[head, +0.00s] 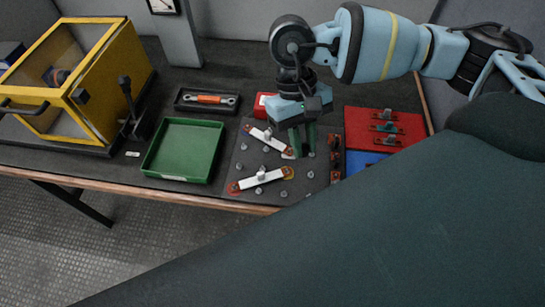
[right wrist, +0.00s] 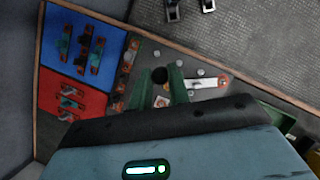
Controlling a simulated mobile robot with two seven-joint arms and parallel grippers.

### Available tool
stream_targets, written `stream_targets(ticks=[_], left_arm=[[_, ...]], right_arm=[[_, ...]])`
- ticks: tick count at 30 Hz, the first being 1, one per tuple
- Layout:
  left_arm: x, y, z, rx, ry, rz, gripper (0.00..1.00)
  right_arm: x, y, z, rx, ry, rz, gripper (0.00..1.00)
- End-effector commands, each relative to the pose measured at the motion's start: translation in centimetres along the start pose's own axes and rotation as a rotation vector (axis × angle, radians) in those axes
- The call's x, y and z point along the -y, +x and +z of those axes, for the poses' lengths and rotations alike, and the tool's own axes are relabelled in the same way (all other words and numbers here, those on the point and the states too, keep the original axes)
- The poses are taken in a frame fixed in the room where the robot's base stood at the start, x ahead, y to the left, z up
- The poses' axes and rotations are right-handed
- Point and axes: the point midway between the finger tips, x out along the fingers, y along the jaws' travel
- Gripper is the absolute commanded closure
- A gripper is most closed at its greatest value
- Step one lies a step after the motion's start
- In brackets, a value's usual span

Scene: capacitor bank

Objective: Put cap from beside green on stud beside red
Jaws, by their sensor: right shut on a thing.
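My right gripper (head: 302,142) is over the grey stud board (head: 318,187), its green fingers pointing down. In the right wrist view the fingers (right wrist: 163,82) are shut on a small dark round cap (right wrist: 160,74). The board bears several grey studs and two white bars. I cannot make out a green ring. My left gripper is out of view.
A green tray (head: 152,165) stands left of the board. A dark tray with an orange-handled wrench (head: 210,99) lies behind it. A red panel (head: 410,133) and a blue panel (head: 358,160) are at right. A yellow-framed case (head: 118,60) stands far left.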

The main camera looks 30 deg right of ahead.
Motion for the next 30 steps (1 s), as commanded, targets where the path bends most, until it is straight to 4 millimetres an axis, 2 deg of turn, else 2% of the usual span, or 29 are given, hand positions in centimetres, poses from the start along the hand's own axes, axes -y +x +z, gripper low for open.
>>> stream_targets(ticks=[8, 14, 21, 26, 30], left_arm=[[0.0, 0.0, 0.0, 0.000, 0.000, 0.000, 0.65], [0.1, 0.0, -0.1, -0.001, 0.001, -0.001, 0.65], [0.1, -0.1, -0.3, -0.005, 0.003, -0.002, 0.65], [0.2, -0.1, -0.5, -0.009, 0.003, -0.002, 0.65], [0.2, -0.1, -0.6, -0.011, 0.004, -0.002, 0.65]], right_arm=[[0.2, 0.1, -0.1, 0.001, 0.010, -0.006, 1.00], [2.4, 1.7, -1.1, 0.007, 0.174, -0.077, 1.00], [6.8, 4.5, -3.3, 0.012, 0.640, -0.270, 1.00], [8.6, 5.9, -4.7, 0.011, 0.986, -0.413, 1.00], [9.2, 6.9, -5.6, 0.010, 1.257, -0.524, 1.00]])
